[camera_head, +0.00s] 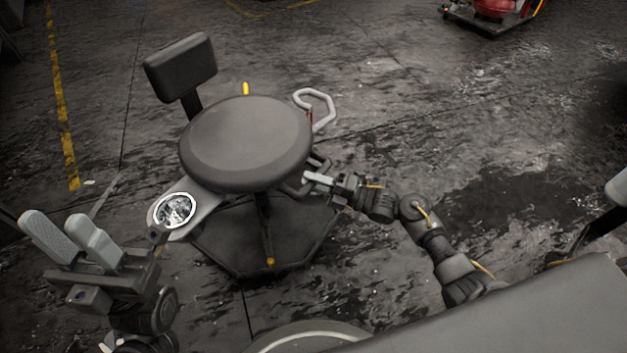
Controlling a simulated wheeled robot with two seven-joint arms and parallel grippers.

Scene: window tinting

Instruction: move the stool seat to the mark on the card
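The stool has a round dark grey seat (246,143), with a backrest (181,68) behind it at the left. A dark angular base (270,240) stands on the floor below. A round, pale-rimmed disc (175,210) with a mottled face sits on a grey arm at the seat's lower left. I cannot make out a card or its mark. My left gripper (70,232) is at the lower left, its two pale fingers apart and empty, clear of the seat. My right gripper (312,180) is at the stool's right side, below the seat rim, beside a thin bar (294,190). Its grip is too small to tell.
A grey loop handle (318,103) sticks out behind the seat's right side. A yellow-tipped piece (246,88) rises behind the seat. A grey panel (520,315) fills the lower right. A cart with a red object (492,8) stands far back. The floor at right is mostly clear.

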